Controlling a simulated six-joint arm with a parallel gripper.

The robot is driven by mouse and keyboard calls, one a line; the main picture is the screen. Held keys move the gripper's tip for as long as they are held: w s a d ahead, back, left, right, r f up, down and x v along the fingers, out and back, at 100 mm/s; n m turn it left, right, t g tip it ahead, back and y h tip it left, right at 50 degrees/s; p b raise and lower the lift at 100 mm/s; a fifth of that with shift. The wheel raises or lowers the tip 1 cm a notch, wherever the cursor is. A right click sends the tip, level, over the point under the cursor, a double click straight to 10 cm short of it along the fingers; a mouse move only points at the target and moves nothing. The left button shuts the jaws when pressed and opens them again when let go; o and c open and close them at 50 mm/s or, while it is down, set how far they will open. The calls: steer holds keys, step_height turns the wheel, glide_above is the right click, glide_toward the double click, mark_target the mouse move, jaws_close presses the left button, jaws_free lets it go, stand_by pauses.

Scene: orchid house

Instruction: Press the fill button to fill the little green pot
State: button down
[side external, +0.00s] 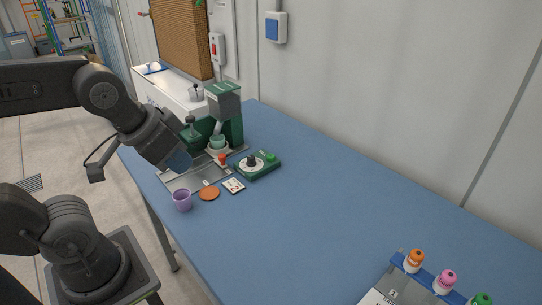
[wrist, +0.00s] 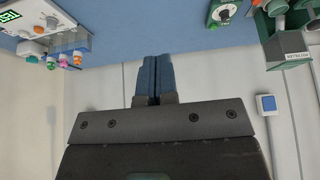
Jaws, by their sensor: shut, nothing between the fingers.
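The little green pot (side external: 217,141) stands upright on a pale round base under the spout of the green dispenser (side external: 224,104). The green control box (side external: 258,166) sits on the table just right of it, with a black dial on a white disc and a green button (side external: 270,157) at its far corner. The box also shows at the top of the wrist view (wrist: 222,12), with the dispenser (wrist: 286,47) at the right. My gripper (side external: 180,162) is left of the dispenser and box, apart from both. Its blue fingers (wrist: 154,78) are together and empty. I cannot tell the pot's fill.
A purple mug (side external: 182,200), an orange coaster (side external: 209,193) and a small card (side external: 234,186) lie near the table's left edge. A rack of coloured bottles (side external: 445,281) stands at the front right. The blue table between is clear. A wall switch (side external: 276,27) is behind.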

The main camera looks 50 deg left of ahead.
steer(key=w+r+n+h, duration=0.2)
steer(key=w+n, duration=0.2)
steer(key=w, duration=0.5)
steer(key=n+t+h, duration=0.2)
steer(key=n+t, duration=0.1)
steer(key=n, duration=1.5)
glide_above(271, 157)
step_height(271, 157, down, 15)
steer(key=shift+a, duration=0.15)
steer(key=shift+f, duration=4.45)
